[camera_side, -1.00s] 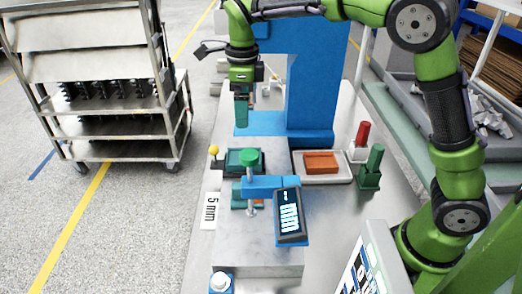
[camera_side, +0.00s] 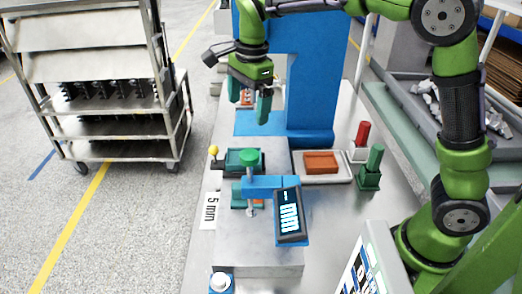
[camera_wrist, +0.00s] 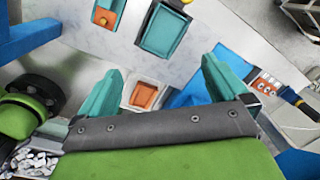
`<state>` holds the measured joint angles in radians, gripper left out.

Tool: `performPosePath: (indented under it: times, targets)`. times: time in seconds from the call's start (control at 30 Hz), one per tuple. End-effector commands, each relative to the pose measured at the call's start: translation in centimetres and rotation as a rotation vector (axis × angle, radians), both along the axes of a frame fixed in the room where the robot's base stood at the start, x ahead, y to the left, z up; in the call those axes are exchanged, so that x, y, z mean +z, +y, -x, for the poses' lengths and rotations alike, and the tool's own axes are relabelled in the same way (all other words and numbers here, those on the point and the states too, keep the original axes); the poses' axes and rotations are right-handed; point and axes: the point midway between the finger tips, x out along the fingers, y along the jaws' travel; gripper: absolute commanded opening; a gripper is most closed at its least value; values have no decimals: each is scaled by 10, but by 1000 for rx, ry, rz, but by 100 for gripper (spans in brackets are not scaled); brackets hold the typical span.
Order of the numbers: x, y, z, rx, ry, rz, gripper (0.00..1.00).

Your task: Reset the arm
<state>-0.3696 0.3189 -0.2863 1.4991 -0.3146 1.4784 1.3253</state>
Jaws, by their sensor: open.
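My gripper (camera_side: 250,100) is green with teal fingers. It hangs open and empty above the bench, in front of the blue column (camera_side: 318,75). In the wrist view its fingers (camera_wrist: 161,70) stand apart with nothing between them. Below it on the bench are a teal tray (camera_side: 232,168) and a white tray with an orange block (camera_side: 321,162) in it. In the wrist view the teal tray (camera_wrist: 164,32) and an orange piece (camera_wrist: 143,95) lie beyond the fingertips. My gripper touches none of them.
A blue clamp with a green knob (camera_side: 249,158) and a display (camera_side: 289,217) stands on a grey block. Red (camera_side: 362,134) and green (camera_side: 375,158) handles stand upright at the right. A yellow-tipped lever (camera_side: 214,150) is at the left. A metal cart (camera_side: 120,100) stands beyond the bench.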

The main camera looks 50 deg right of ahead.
Motion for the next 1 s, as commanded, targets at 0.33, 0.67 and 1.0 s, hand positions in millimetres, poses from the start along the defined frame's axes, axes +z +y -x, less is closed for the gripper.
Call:
performPosePath:
  times: [0.33,0.67,1.0]
  targets:
    - [15,-18,113,991,-337,59,100]
    - [7,-29,198,1292,-550,298,100]
    - [17,-36,206,1251,-590,347,100]
